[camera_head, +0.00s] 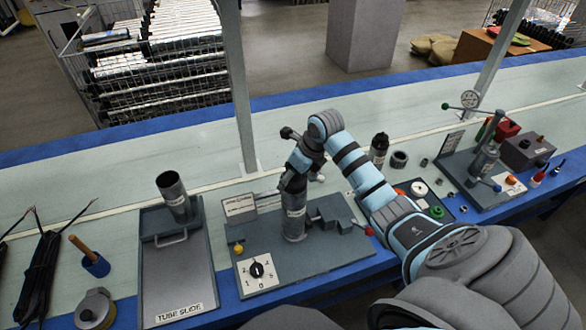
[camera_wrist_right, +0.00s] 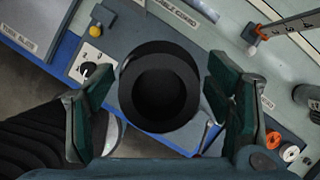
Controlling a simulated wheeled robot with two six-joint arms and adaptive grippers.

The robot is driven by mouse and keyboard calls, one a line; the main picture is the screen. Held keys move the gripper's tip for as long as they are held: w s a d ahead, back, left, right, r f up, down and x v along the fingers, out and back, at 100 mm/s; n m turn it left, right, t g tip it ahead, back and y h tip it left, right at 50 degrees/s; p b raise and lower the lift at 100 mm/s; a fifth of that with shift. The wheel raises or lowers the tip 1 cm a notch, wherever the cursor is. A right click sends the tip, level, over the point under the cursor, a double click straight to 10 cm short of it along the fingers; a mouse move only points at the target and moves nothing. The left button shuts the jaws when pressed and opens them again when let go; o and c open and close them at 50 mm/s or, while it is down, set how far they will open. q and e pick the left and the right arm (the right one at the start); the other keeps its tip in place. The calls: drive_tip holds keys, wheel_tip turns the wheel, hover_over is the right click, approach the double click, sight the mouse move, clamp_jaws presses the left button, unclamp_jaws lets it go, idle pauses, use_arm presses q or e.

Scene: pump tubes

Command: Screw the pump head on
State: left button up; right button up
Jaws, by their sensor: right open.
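A dark grey pump tube (camera_head: 295,222) with a pale label stands upright on the grey-blue fixture plate (camera_head: 340,262). Its top is partly hidden by my right gripper (camera_head: 297,165), which is directly above it and points down. In the wrist view, a dark round piece with a hollow centre (camera_wrist_right: 160,88) lies between the two spread fingers of my right gripper (camera_wrist_right: 160,100). There is a gap on each side, and the fingers are not closed on it. I cannot tell whether this piece is the pump head or the tube's open end. My left gripper is not in view.
Another grey tube (camera_head: 174,196) leans at the TUBE SLIDE tray (camera_head: 180,268) on the left. The fixture carries a numbered dial (camera_head: 257,271) and a clamp (camera_head: 335,214). A black bottle (camera_head: 379,150) and a press stand (camera_head: 483,165) are on the right. The rear bench is mostly clear.

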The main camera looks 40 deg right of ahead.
drive_tip(key=shift+f+n, duration=0.3)
drive_tip(key=shift+n, duration=0.2)
drive_tip(key=n+y+b, duration=0.1)
drive_tip(key=n+b, duration=0.1)
drive_tip(key=shift+w+f+n, duration=0.1)
drive_tip(key=shift+n, duration=0.2)
drive_tip(key=shift+n+g+y+b, duration=0.4)
drive_tip(key=shift+n+b, duration=0.3)
drive_tip(key=shift+n, duration=0.1)
drive_tip(key=shift+n+b, duration=0.65)
drive_tip(key=shift+n, duration=0.05)
drive_tip(key=shift+a+n+g+y+b, duration=0.1)
drive_tip(key=shift+n+g+y+b, duration=0.35)
drive_tip(key=shift+n, duration=0.45)
drive_tip(key=n+g+b, duration=0.1)
drive_tip(key=n+b, duration=0.1)
drive_tip(key=shift+n+y, duration=0.25)
drive_tip(key=shift+n, duration=0.55)
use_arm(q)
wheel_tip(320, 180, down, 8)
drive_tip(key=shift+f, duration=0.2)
use_arm(e)
drive_tip(key=shift+r, duration=0.25)
drive_tip(key=shift+c, duration=0.3)
